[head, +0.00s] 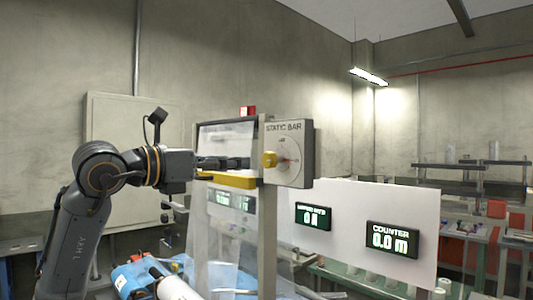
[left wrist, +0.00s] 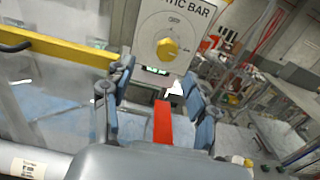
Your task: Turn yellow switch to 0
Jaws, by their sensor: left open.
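The yellow switch (head: 268,160) is a round knob on the grey STATIC BAR panel (head: 300,140), right of centre in the head view. In the left wrist view the yellow switch (left wrist: 167,47) shows at the top, in the middle of its dial on the panel (left wrist: 190,18). I cannot read its setting clearly. My left gripper (head: 228,163) is left of the switch in the head view. In the left wrist view my gripper (left wrist: 158,72) has its two blue-grey fingers spread, with nothing between them. The switch lies beyond the fingertips, apart from them. My right gripper is not in view.
A yellow bar (head: 228,180) runs just below my left gripper, close to the panel. Transparent guards and a metal post (head: 268,235) stand below the panel. A white board with a COUNTER display (head: 392,240) is to the right.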

